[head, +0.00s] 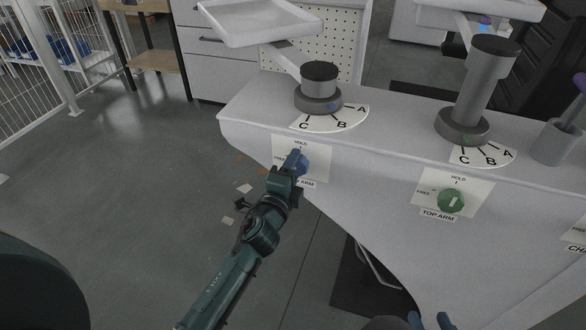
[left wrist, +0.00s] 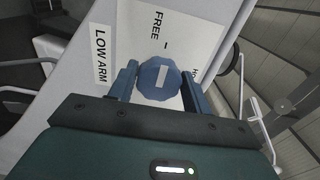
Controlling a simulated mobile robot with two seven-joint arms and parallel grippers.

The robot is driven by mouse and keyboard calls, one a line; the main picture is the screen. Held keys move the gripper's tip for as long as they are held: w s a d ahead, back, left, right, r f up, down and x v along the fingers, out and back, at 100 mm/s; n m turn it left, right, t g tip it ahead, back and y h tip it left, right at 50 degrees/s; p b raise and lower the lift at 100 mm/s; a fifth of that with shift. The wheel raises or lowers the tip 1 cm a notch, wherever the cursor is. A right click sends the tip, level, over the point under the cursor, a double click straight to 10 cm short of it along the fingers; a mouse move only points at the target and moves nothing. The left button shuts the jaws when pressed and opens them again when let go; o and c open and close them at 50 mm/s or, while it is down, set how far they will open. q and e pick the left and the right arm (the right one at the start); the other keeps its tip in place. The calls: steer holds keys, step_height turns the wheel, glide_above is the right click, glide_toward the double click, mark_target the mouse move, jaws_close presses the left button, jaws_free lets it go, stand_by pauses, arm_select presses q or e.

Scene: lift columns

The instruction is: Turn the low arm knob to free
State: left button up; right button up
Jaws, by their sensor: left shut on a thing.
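The blue low arm knob (head: 302,163) is on the front of the grey bench, on a white plate with HOLD above it and FREE at its left. My left gripper (head: 297,160) covers part of it in the head view. In the left wrist view, my fingers stand on both sides of the knob (left wrist: 160,78), shut on it. The knob's white mark lines up with the FREE tick there, and HOLD is off to the right. My right gripper (head: 430,321) shows only its two blue fingertips, apart, at the bottom edge, with nothing seen between them.
A green top arm knob (head: 451,201) is on a plate to the right, its mark upward to HOLD. Above, two columns (head: 318,85) (head: 487,75) stand on lettered dials. A grey cup (head: 557,141) stands at the right. The floor at the left is mostly clear.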

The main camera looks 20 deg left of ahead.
stand_by(0.4)
arm_select(q)
steer(key=o, duration=0.9)
steer(key=shift+o, duration=0.2)
arm_select(e)
steer(key=shift+r, duration=0.1)
steer(key=shift+w, duration=0.15)
arm_select(q)
steer(key=shift+s, duration=0.15)
arm_select(e)
steer(key=shift+r, duration=0.1)
